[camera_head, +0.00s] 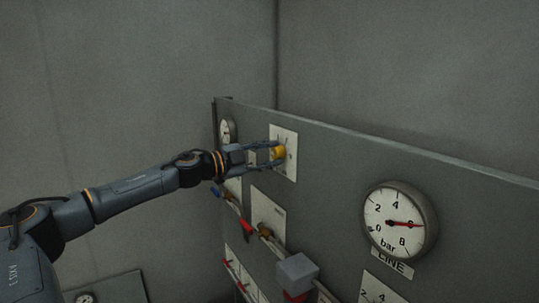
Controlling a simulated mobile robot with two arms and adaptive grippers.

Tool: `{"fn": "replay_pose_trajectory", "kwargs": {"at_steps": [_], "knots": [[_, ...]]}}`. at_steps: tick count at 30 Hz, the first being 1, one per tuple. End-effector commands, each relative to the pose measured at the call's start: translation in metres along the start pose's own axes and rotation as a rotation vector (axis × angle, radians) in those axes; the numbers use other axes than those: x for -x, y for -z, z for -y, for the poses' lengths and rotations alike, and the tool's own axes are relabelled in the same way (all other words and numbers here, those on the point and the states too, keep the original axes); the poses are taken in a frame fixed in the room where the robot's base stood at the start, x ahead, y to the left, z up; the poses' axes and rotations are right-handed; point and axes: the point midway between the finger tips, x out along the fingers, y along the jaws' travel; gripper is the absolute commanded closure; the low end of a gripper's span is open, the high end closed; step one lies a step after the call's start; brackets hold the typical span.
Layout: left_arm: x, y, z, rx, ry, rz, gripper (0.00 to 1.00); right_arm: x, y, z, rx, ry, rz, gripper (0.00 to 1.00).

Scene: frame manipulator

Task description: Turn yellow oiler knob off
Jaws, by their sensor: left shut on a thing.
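The yellow oiler knob (278,153) sits on a white plate (290,138) on the grey upright panel. My left gripper (274,154) reaches in from the left with its dark fingers around the knob, shut on it. The fingers cover part of the knob, and I cannot read its turn position. My right gripper is not in view.
A large bar gauge (394,222) with a red needle is to the right on the panel (345,158). A smaller gauge (227,131) is behind my gripper. Below are a red-handled valve (247,227) and a grey block (297,270). Space above the panel is free.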

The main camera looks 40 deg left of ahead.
Motion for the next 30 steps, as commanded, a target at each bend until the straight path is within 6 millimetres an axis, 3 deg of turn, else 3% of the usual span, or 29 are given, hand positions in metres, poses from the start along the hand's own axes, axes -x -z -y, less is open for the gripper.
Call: {"fn": "replay_pose_trajectory", "kwargs": {"at_steps": [7, 8, 10, 11, 30], "knots": [[0.0000, -0.0001, 0.0001, 0.004, 0.001, 0.000, 0.95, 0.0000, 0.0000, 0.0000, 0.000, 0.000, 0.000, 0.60], [0.0000, -0.0001, 0.0000, 0.004, 0.001, 0.000, 0.58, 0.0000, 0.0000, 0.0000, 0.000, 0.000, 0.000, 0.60], [0.0000, -0.0001, 0.0000, 0.003, 0.000, 0.000, 0.44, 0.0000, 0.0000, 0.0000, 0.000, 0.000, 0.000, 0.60], [0.0000, -0.0001, 0.0000, 0.003, 0.000, 0.000, 0.41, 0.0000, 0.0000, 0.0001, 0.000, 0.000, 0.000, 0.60], [0.0071, 0.0056, -0.0004, -0.007, -0.009, -0.011, 0.41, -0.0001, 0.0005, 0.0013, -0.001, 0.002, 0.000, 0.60]]}}
